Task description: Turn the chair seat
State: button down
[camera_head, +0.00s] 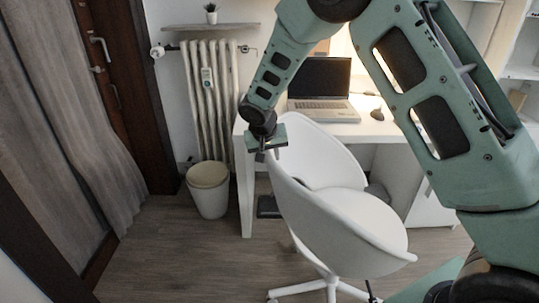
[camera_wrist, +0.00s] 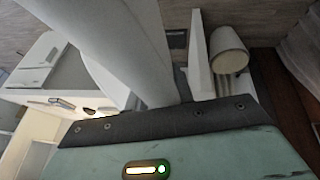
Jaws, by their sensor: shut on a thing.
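The white swivel chair (camera_head: 330,218) stands in front of the desk, its curved backrest to the left and its seat facing right. My gripper (camera_head: 262,154) is at the upper left edge of the backrest and is shut on it. In the wrist view the white chair shell (camera_wrist: 125,45) runs down to my gripper (camera_wrist: 160,110). The fingertips are mostly hidden there by the gripper body.
A white desk (camera_head: 247,190) with an open laptop (camera_head: 320,100) and a mouse (camera_head: 377,114) stands behind the chair. A white bin (camera_head: 208,200) stands left of the desk, below a radiator (camera_head: 205,100). The floor at the front left is clear.

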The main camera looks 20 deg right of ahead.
jog(key=c, duration=1.2)
grip_release()
jog(key=v, duration=1.7)
jog(key=shift+r, duration=0.2)
jog(key=shift+a, duration=0.15)
